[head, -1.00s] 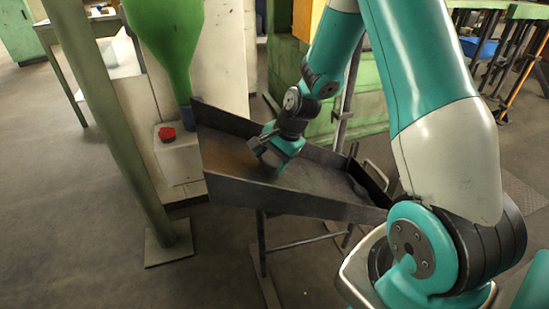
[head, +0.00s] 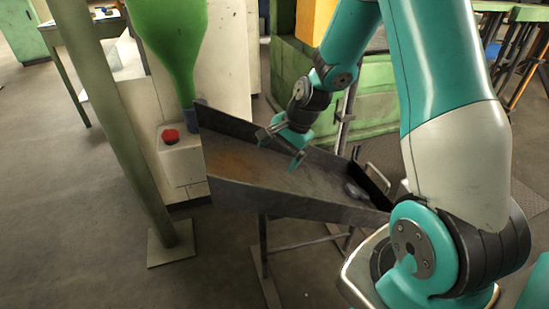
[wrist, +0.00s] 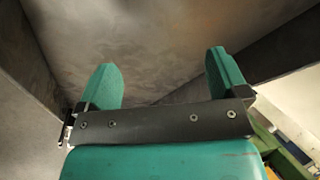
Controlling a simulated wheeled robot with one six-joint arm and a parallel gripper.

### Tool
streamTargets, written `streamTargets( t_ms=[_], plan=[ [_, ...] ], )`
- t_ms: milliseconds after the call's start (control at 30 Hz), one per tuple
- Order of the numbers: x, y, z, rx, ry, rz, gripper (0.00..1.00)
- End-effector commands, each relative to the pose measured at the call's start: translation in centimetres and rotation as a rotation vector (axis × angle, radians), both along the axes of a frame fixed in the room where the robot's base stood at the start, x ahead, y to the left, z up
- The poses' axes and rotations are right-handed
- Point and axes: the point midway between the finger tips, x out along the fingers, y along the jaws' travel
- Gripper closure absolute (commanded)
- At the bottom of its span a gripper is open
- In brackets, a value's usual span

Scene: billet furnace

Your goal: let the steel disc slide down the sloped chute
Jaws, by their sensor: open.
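The sloped chute (head: 250,168) is a dark metal trough running down from upper left to lower right in the head view. A grey rounded piece, which looks like the steel disc (head: 354,190), lies at the chute's lower right end, clear of my gripper. My gripper (head: 280,150) hangs above the middle of the chute, open with nothing between its teal fingers. The wrist view shows the gripper (wrist: 160,62) with its fingers spread over bare chute floor (wrist: 150,35). The disc does not show there.
A green funnel (head: 175,40) and a pale box with a red button (head: 170,136) stand at the chute's upper end. A green post (head: 115,130) stands to the left. A dark panel with a handle (head: 375,178) borders the lower end. Floor in front is clear.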

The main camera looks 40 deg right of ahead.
Motion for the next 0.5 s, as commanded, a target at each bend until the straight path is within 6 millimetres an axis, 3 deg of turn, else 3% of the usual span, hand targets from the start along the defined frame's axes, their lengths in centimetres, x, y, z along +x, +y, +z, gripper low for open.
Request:
streamTargets(
  t_ms=[33,200,500],
  plan=[
    [-0.3,-0.4,1.8,-0.001,-0.005,-0.002,0.08],
    [-1.4,-1.8,5.9,-0.003,-0.005,-0.003,0.08],
    [-3.1,-3.5,11.4,-0.001,-0.001,-0.001,0.08]
  ],
)
